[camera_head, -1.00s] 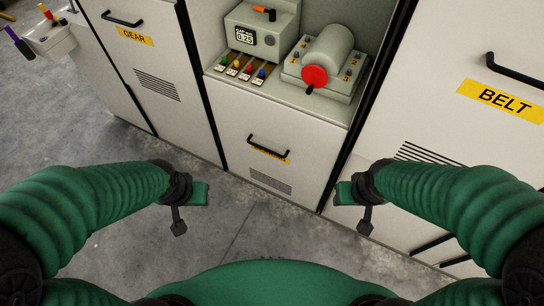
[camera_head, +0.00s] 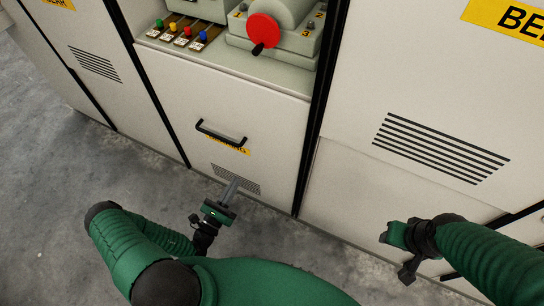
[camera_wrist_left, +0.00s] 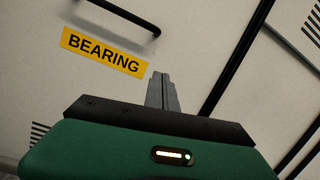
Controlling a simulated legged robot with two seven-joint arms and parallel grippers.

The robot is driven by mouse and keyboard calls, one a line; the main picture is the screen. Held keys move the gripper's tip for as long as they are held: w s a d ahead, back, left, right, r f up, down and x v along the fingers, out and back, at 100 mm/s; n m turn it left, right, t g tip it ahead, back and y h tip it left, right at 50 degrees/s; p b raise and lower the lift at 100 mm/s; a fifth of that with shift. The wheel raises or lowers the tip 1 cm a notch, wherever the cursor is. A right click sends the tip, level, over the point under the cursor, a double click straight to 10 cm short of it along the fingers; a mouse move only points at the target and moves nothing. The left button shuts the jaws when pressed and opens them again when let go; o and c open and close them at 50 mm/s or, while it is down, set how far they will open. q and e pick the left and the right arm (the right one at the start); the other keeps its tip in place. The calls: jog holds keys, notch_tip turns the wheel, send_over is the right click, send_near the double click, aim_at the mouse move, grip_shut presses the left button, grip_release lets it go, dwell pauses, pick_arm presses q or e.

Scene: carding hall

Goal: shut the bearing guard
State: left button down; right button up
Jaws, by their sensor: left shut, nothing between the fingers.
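The bearing guard (camera_head: 222,105) is the pale panel below the open recess. It has a black bar handle (camera_head: 221,136) and a yellow label partly hidden behind the bar. In the left wrist view the label (camera_wrist_left: 104,52) reads BEARING, and the handle (camera_wrist_left: 126,15) crosses the top left. I cannot tell how far the guard stands from its frame. My left gripper (camera_head: 231,188) is shut and empty, pointing at the guard below the handle, apart from the bar. Its closed fingers (camera_wrist_left: 162,92) also show in the wrist view. My right gripper (camera_head: 392,236) is at the lower right; its fingers cannot be made out.
The recess above holds a motor-like unit with a red disc (camera_head: 263,29) and several coloured knobs (camera_head: 186,32). A cabinet panel with a yellow label (camera_head: 507,16) and vent slots (camera_head: 440,147) stands at right. Grey floor (camera_head: 50,190) is clear at left.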

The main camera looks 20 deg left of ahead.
pick_arm(q)
jog(key=f+n+y, duration=0.1)
jog(key=y, duration=0.1)
jog(key=b, duration=0.2)
send_near(247, 141)
jog(key=shift+n, duration=0.3)
jog(key=w+f, duration=0.2)
jog(key=w+d+f, duration=0.1)
jog(key=w, duration=0.1)
jog(key=shift+f, duration=0.35)
jog(key=shift+w+r, duration=0.45)
jog(key=shift+w, duration=0.3)
jog(key=r, duration=0.2)
jog(key=shift+s+a+r, duration=0.1)
jog(key=shift+a+r, duration=0.15)
jog(key=shift+r, duration=0.5)
jog(key=shift+a+r, duration=0.1)
jog(key=shift+a, duration=0.1)
pick_arm(e)
jog(key=f, duration=0.2)
jog(key=shift+s+d+f, duration=0.1)
jog(key=shift+d+f, duration=0.2)
jog(key=shift+d, duration=0.05)
jog(key=shift+r, duration=0.1)
